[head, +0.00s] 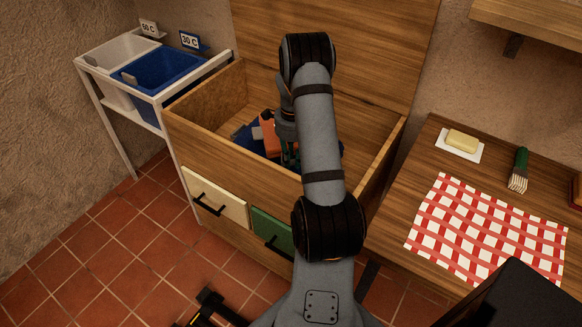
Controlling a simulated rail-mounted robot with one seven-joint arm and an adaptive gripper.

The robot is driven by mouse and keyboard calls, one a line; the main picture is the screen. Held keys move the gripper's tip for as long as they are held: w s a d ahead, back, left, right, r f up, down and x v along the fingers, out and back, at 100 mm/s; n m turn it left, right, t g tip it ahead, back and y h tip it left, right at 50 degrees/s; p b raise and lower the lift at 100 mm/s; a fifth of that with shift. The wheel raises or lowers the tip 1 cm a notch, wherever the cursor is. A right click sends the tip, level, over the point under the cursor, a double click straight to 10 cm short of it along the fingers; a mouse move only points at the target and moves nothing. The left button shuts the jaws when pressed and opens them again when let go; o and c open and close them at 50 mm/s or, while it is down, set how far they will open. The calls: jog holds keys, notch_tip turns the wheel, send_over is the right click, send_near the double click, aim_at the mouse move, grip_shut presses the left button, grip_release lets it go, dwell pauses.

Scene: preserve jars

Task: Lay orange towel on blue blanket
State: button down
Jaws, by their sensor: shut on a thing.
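The orange towel (268,137) shows as a small folded orange piece inside the open wooden chest, at or just above the blue blanket. The blue blanket (249,138) lies on the chest floor, with parts showing to the left of the towel. My gripper (287,153) reaches down into the chest at the towel's right side and is shut on the orange towel. My arm hides its fingertips and much of the towel and blanket. I cannot tell whether the towel touches the blanket.
The wooden chest (232,160) has tall side walls and a raised lid behind. A rack with a white bin (112,52) and a blue bin (160,68) stands left. A table (398,215) with a checked cloth (490,230), butter dish (460,146) and brush (519,168) stands right.

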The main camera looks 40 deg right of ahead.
jog(key=shift+w+a+f, duration=0.1)
jog(key=shift+f, duration=1.95)
jog(key=shift+f, duration=0.2)
jog(key=c, duration=1.7)
grip_release()
notch_tip(320, 180, up, 12)
jog(key=shift+r, duration=0.2)
